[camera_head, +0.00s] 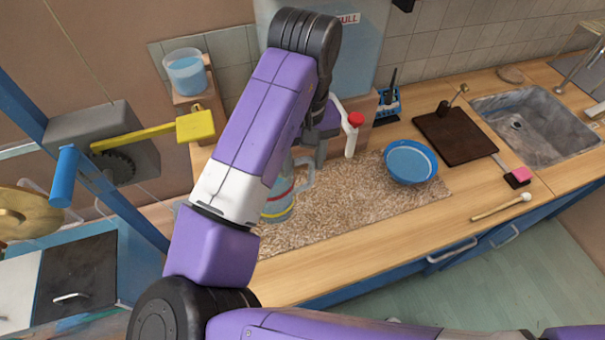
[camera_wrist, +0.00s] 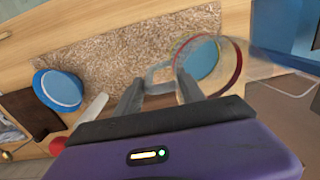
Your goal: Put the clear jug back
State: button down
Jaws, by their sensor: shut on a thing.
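The clear jug (camera_head: 279,206), with red and yellow bands and a bluish base, is over the speckled mat (camera_head: 345,205). My arm hides much of it in the head view. In the wrist view the jug (camera_wrist: 212,66) is seen from above, with its handle towards my gripper. My gripper (camera_head: 318,150) is shut on the jug's handle, and both fingers (camera_wrist: 160,98) show in the wrist view. I cannot tell whether the jug's base touches the mat.
A blue bowl (camera_head: 411,161) sits on the mat to the right. A clear container of blue liquid (camera_head: 185,74) is on a wooden stand at the back left. A brown board (camera_head: 455,135) and sink (camera_head: 530,122) lie right.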

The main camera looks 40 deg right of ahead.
aim_at(303, 187)
jog(key=shift+f, duration=2.45)
jog(key=c, duration=0.7)
grip_release()
notch_tip(303, 187, up, 12)
jog(key=shift+r, duration=0.15)
